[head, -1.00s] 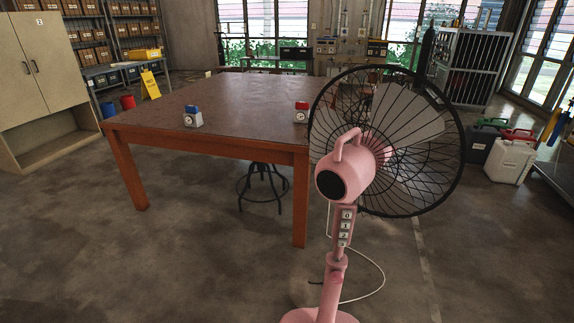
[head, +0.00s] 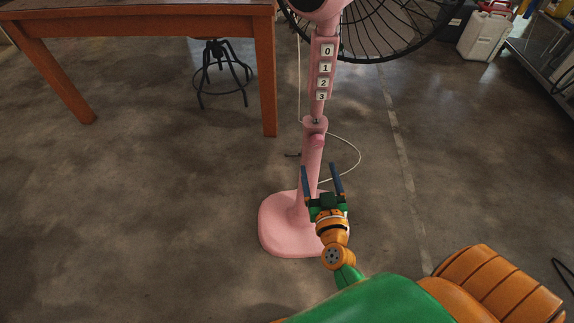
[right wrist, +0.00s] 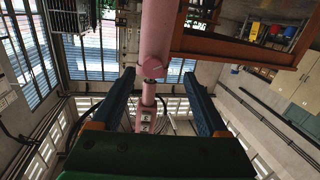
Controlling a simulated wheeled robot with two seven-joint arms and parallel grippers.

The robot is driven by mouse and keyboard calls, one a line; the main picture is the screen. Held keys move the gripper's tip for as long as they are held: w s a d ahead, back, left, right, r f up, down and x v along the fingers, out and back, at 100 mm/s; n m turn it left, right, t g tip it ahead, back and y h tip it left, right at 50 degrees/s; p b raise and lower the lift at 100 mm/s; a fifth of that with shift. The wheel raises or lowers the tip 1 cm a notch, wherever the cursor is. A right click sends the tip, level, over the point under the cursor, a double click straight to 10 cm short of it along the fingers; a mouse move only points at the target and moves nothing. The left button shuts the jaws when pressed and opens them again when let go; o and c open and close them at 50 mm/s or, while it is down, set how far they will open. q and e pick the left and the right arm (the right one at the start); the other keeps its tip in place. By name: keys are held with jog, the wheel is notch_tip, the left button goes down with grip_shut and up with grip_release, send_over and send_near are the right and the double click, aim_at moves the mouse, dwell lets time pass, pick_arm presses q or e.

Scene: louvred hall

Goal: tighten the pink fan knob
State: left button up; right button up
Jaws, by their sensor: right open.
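The pink fan knob (head: 316,141) sits on the pole of the pink fan, just below the collar where the thinner upper pole begins. In the right wrist view the round knob (right wrist: 152,67) shows between the tips of my two fingers, on the pole. My right gripper (head: 320,168) is open and empty, in front of the pole and lower in the head view than the knob. Its blue fingers (right wrist: 158,74) stand apart on either side of the knob in the picture, with no contact seen. My left gripper is not in view.
The fan's pink base (head: 279,228) stands on the floor, with a white cord (head: 358,160) behind it. A button panel (head: 323,70) is higher on the pole. A wooden table (head: 150,30) and a stool (head: 222,75) stand behind left.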

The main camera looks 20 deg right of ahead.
aim_at(318, 145)
jog(key=w+d, duration=0.1)
jog(key=w, duration=0.1)
jog(key=w+d+r, duration=0.1)
jog(key=w, duration=0.1)
jog(key=w+d, duration=0.1)
jog(key=w, duration=0.1)
jog(key=shift+w+d+r, duration=0.2)
jog(key=shift+w+r, duration=0.05)
jog(key=shift+w, duration=0.05)
jog(key=shift+m, duration=0.3)
grip_shut()
